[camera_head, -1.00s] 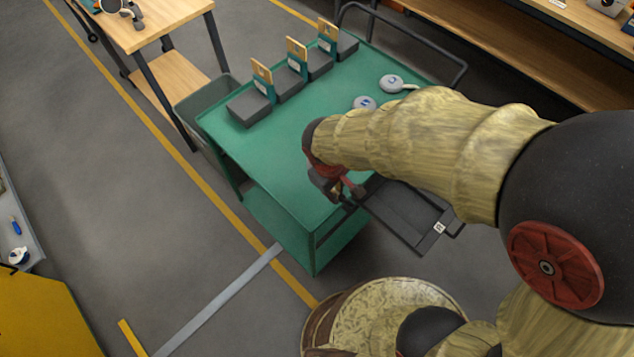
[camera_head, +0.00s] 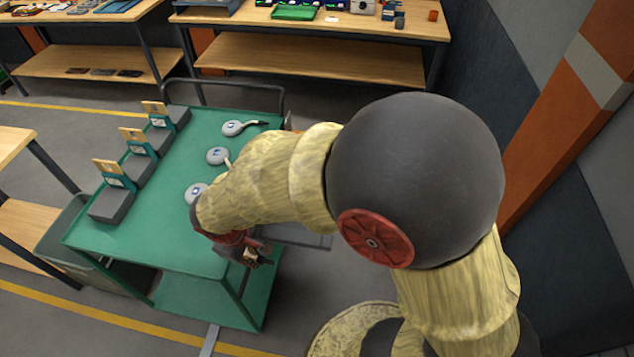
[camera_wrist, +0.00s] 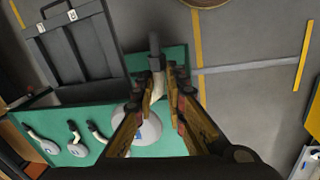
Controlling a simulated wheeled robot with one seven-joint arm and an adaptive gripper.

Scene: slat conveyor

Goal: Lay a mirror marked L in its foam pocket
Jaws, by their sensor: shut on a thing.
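My gripper (camera_wrist: 176,88) is shut on a mirror (camera_wrist: 150,128) with a round pale head, a cream stem and a dark end. The left finger partly covers the head, and its mark is too small to read. In the head view my gripper (camera_head: 250,254) is over the near edge of the green cart, and I cannot make out the held mirror there. A dark open case (camera_wrist: 85,50), with long recesses and small white labels, lies beside the cart top in the wrist view. My arm mostly hides this case (camera_head: 300,236) in the head view.
Several similar pale mirrors, one of them here (camera_head: 232,128), lie on the green cart (camera_head: 150,225). Grey blocks with upright cards (camera_head: 112,205) line its left side. A grey bin (camera_head: 60,240) hangs on that side. Wooden benches stand behind, and an orange post (camera_head: 570,110) at right.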

